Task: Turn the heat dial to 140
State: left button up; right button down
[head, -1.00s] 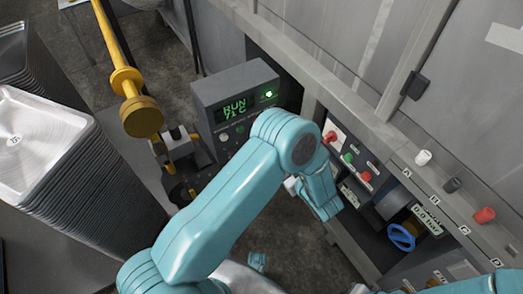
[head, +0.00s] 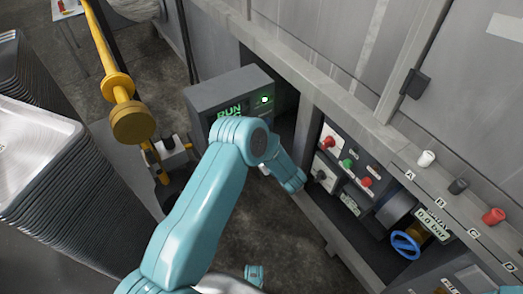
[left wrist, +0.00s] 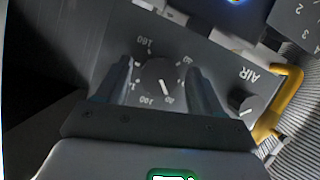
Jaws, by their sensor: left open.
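The heat dial (left wrist: 158,80) is a round dark knob with a white pointer line, seen in the left wrist view. Marks around it include 160 at the upper left and 100 and 80 below. The pointer slants to the lower right, near the 80 mark. My left gripper (left wrist: 158,68) is open, one finger on each side of the dial; I cannot tell whether they touch it.
A small AIR knob (left wrist: 241,103) sits beside the dial, near a yellow bar (left wrist: 282,105). In the head view, a switch panel (head: 345,168) and a blue valve wheel (head: 405,244) are at the right. Stacked pans (head: 35,160) stand at the left.

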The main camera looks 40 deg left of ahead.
pick_arm(q)
jog(key=c, duration=1.1)
jog(key=shift+o, duration=0.2)
